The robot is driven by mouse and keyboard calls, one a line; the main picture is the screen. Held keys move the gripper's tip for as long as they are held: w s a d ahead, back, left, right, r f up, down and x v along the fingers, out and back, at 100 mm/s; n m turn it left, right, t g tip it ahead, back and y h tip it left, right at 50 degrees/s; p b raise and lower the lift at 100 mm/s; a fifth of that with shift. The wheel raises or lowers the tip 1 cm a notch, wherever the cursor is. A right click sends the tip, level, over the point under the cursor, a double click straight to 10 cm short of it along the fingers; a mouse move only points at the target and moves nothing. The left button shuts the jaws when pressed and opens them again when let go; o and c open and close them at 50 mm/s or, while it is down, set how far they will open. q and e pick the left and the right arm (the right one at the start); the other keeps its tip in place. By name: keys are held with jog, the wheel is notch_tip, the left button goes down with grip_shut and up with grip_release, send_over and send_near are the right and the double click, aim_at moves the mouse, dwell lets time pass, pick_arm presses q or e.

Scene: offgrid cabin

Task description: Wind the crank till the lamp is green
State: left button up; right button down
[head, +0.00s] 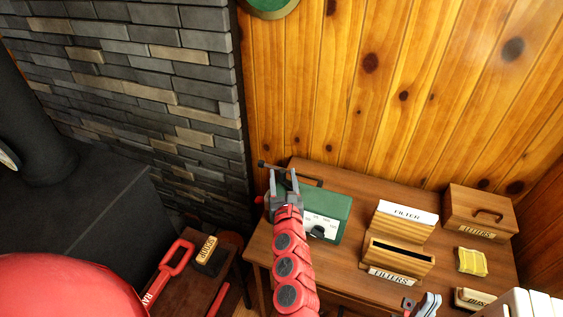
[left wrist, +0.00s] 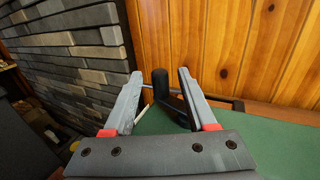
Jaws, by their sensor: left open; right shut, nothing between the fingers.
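The green crank box (head: 333,211) stands on the wooden desk, with a white dial panel on its front. My left gripper (head: 283,173) is open at the box's back left corner. The crank's dark grip (head: 264,164) shows beside its fingertips. In the left wrist view the black upright grip (left wrist: 160,84) stands between the open fingers (left wrist: 160,75), with a dark crank arm running down to the right; I cannot tell whether they touch it. No lit lamp can be made out. My right gripper (head: 425,302) is shut and empty near the desk's front edge.
Walls close off the back.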

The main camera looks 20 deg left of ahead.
aim_at(282, 169)
pick_arm(q)
jog(key=x, duration=0.4)
jog(key=shift+w+r+p, duration=0.1)
jog(key=shift+r+p, duration=0.05)
jog(key=shift+p, duration=0.15)
jog(key=shift+w+a, duration=0.2)
jog(key=shift+w, duration=0.25)
grip_shut()
